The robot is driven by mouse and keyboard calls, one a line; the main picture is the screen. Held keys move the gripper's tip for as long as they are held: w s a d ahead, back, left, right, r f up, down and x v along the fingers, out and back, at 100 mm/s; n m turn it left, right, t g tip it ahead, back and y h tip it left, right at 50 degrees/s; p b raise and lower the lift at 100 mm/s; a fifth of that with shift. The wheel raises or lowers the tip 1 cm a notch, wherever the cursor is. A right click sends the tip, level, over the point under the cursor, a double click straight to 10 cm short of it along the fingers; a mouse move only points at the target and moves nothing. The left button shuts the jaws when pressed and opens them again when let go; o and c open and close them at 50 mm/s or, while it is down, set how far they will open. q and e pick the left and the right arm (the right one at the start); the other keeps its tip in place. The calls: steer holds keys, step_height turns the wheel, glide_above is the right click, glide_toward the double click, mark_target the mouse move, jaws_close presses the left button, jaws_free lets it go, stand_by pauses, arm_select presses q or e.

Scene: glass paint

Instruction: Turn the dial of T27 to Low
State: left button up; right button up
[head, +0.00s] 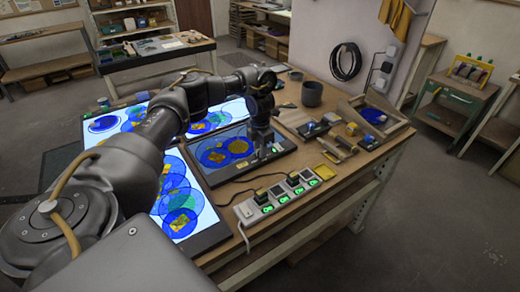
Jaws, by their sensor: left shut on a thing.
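My left arm reaches in from the left, and my left gripper (263,147) points down at the right part of this panel. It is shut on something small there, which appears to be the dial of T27. The fingers hide the dial, so its setting cannot be read. No T27 label is legible at this size. My right gripper is not in view.
A power strip (277,201) with green-lit switches and plugs lies in front of the panel. More lit panels lie left, beneath my arm.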

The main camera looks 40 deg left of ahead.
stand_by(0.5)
arm_select(q)
steer(key=o, duration=1)
steer(key=shift+r, duration=0.1)
step_height(320, 180, up, 11)
steer(key=shift+f+p, duration=0.2)
steer(key=shift+p, duration=0.45)
